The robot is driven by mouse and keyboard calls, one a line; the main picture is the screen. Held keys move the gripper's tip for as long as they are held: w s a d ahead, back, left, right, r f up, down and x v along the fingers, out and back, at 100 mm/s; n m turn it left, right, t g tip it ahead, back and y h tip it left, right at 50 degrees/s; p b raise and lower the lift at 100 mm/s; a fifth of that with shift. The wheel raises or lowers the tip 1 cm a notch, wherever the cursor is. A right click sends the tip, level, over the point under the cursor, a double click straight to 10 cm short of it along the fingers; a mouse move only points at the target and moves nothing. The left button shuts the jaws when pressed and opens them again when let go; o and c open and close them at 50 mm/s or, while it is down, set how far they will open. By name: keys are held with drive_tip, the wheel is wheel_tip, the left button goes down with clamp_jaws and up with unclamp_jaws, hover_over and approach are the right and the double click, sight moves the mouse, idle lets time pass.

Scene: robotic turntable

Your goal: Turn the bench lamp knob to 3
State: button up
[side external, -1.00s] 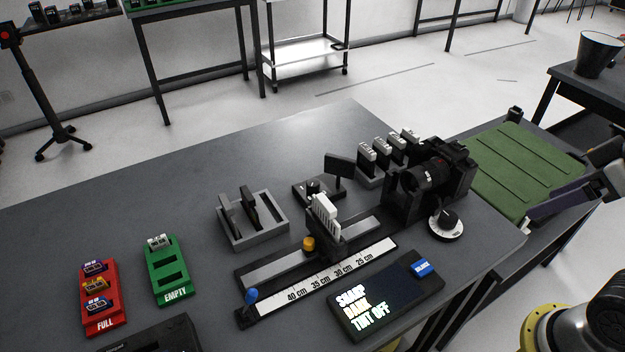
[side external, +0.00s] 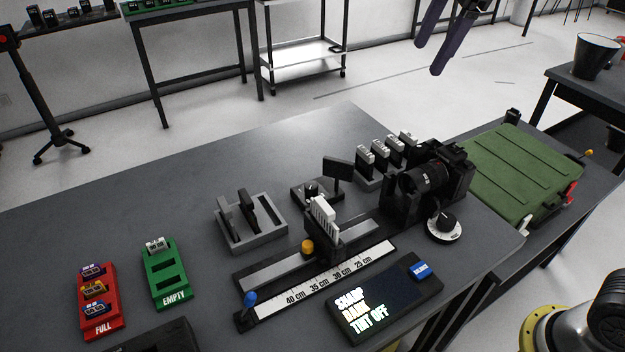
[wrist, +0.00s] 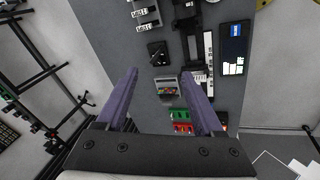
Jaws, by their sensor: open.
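A black round knob (side external: 446,220) sits on a white dial plate with dark marks, on the bench in front of the camera in the side external view. Its marks are too small to read, so its setting cannot be told. A black base (side external: 318,191) with a small knob and a tilted dark panel (side external: 339,166) stands further left. I cannot tell which knob is the lamp's. My gripper (side external: 429,57) has purple fingers and hangs high at the top, well clear of both. In the wrist view my gripper (wrist: 160,73) is open, with nothing held between its fingers.
A black camera (side external: 440,172) stands behind the white dial. A rail with a ruler (side external: 325,280) and a lit display (side external: 385,298) are in front. A grey slotted holder (side external: 252,238), red tray (side external: 100,318) and green tray (side external: 168,288) are left. A green case (side external: 520,168) is right.

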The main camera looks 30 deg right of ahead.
drive_tip(key=w+a+f+n, duration=0.2)
drive_tip(key=w+a+f, duration=0.1)
drive_tip(key=w, duration=0.3)
drive_tip(key=n+g, duration=0.2)
drive_tip(key=g, duration=0.1)
hover_over(312, 185)
wheel_tip(312, 185, down, 18)
wheel_tip(312, 185, down, 13)
drive_tip(key=shift+w+r, duration=0.1)
drive_tip(key=shift+r, duration=0.1)
drive_tip(key=shift+c, duration=0.2)
clamp_jaws()
